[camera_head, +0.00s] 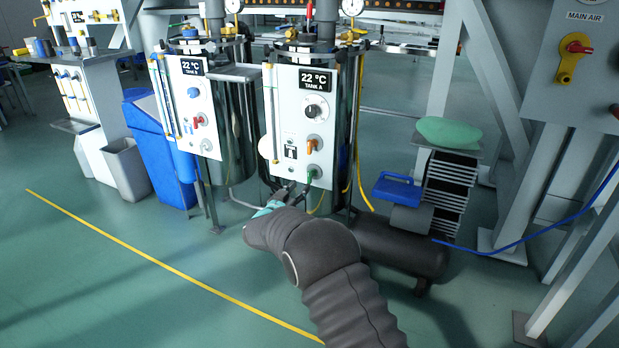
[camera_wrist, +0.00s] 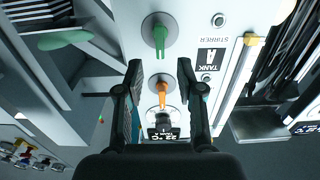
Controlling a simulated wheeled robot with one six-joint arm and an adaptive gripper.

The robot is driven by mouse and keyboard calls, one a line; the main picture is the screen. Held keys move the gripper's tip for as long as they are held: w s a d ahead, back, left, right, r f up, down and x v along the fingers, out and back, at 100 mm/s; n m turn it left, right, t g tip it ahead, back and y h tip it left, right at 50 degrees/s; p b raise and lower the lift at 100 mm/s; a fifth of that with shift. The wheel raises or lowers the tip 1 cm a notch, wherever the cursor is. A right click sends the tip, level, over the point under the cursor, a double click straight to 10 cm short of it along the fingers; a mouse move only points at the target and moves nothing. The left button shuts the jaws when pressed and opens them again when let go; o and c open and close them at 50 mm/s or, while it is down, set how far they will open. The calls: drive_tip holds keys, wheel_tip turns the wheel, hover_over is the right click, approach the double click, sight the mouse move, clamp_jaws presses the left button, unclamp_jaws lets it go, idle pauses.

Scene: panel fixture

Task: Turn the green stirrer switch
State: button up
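The green stirrer switch (camera_head: 312,174) is at the bottom of the white Tank A panel (camera_head: 285,95) in the head view. In the wrist view the green switch (camera_wrist: 160,38) sits on a round grey plate at the top centre, near the "STIRRER" lettering. My gripper (camera_wrist: 160,66) is open, with a dark finger on each side, and nothing shows held between them. The green switch lies beyond the fingertips and looks apart from them. In the head view my gripper (camera_head: 285,194) is at the lower left of the switch, partly hidden by my arm.
An orange knob (camera_wrist: 161,94) shows between my fingers in the wrist view; it is above the green switch in the head view (camera_head: 313,145). A second tank panel (camera_head: 190,105) stands left. A dark cylinder (camera_head: 400,248) and blue-handled item (camera_head: 397,190) are right.

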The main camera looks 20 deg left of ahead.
sight(308, 177)
drive_tip(key=w, duration=0.8)
drive_tip(key=shift+w+d, duration=0.1)
drive_tip(key=shift+d, duration=0.2)
clamp_jaws()
